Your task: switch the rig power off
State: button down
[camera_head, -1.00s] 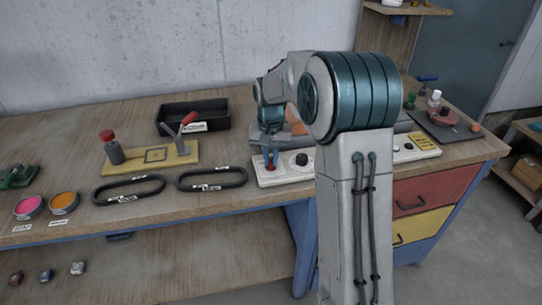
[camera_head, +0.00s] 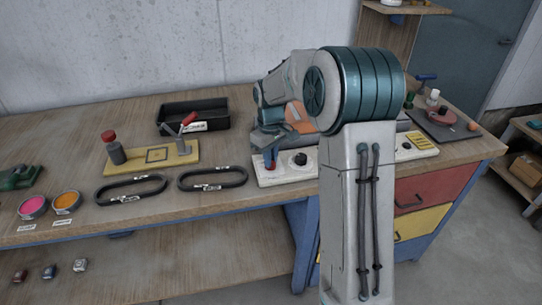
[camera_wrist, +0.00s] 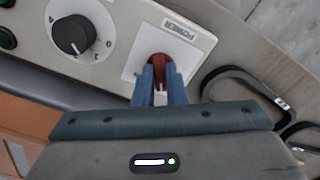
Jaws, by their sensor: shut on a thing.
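The rig's white control panel (camera_head: 285,176) lies on the bench, partly hidden behind my arm. Its red power switch (camera_wrist: 158,62) shows in the wrist view beside a label reading POWER. My gripper (camera_wrist: 160,75) has its two blue fingers closed around the red switch. In the head view my gripper (camera_head: 270,160) points down at the panel's left end, and the switch is mostly hidden there. The switch's exact position, on or off, cannot be told.
A black rotary knob (camera_wrist: 72,35) sits beside the switch on the panel. Two black oval rings (camera_head: 212,178) lie left of it. A yellow fixture with a red-handled lever (camera_head: 152,157) and a black tray (camera_head: 193,115) stand farther back.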

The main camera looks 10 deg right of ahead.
jog(key=shift+n, duration=0.5)
jog(key=shift+w, duration=0.1)
jog(key=c, duration=1.5)
grip_release()
notch_tip(320, 180, up, 14)
jog(key=shift+f, duration=0.1)
jog(key=s+f+m+t, duration=0.1)
jog(key=s+m, duration=0.1)
jog(key=s, duration=0.7)
jog(key=s+f+m+t, duration=0.1)
jog(key=s+f+m, duration=0.1)
jog(key=s, duration=0.7)
jog(key=s+f+m, duration=0.2)
jog(key=s+m, duration=0.1)
jog(key=s, duration=0.6)
jog(key=shift+s+a+f+t, duration=0.1)
jog(key=shift+s+f+t, duration=0.1)
jog(key=shift+s+t, duration=0.2)
